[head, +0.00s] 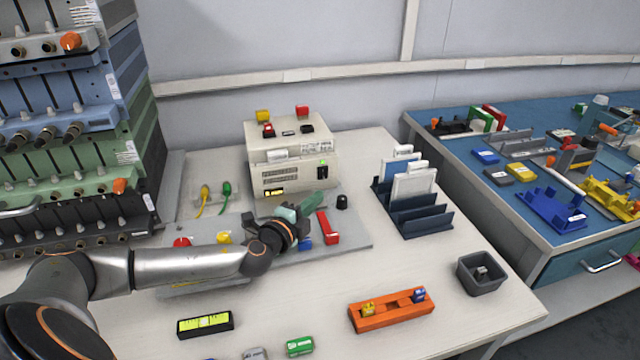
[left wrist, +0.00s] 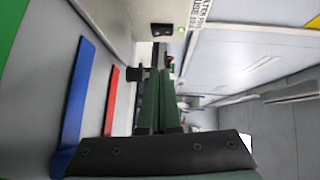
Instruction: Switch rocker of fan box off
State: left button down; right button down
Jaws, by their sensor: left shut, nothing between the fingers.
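The fan box (head: 290,178) is a beige box with vents and labels, standing at the back of the white table. Its small black rocker (head: 322,172) sits at the right of the front face, below a lit green lamp (head: 322,162). In the left wrist view the rocker (left wrist: 162,29) shows beside the green lamp (left wrist: 181,30); I cannot tell which way it is tipped. My left gripper (head: 314,203) is shut and empty, in front of the box and below the rocker, apart from it. Its green fingers (left wrist: 158,75) are together in the left wrist view. My right gripper is not in view.
A red bar (head: 328,228) and a black knob (head: 342,202) are near the gripper on a grey plate (head: 355,240). A dark rack (head: 415,217) with upright pouches stands to the right. An orange tray (head: 390,312) and grey bin (head: 481,274) are in front.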

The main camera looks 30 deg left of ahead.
aim_at(323, 174)
pick_arm(q)
jog(key=w, duration=0.4)
jog(key=shift+w+a+f, duration=0.2)
jog(key=shift+w, duration=0.1)
jog(key=shift+w+a+f+b, duration=0.15)
jog(key=shift+w+a+b, duration=0.1)
jog(key=shift+w+a, duration=0.3)
jog(key=shift+w+a+f+b, duration=0.15)
jog(key=shift+w+a+b, duration=0.1)
jog(key=shift+w+a, duration=0.45)
jog(key=shift+a, duration=0.25)
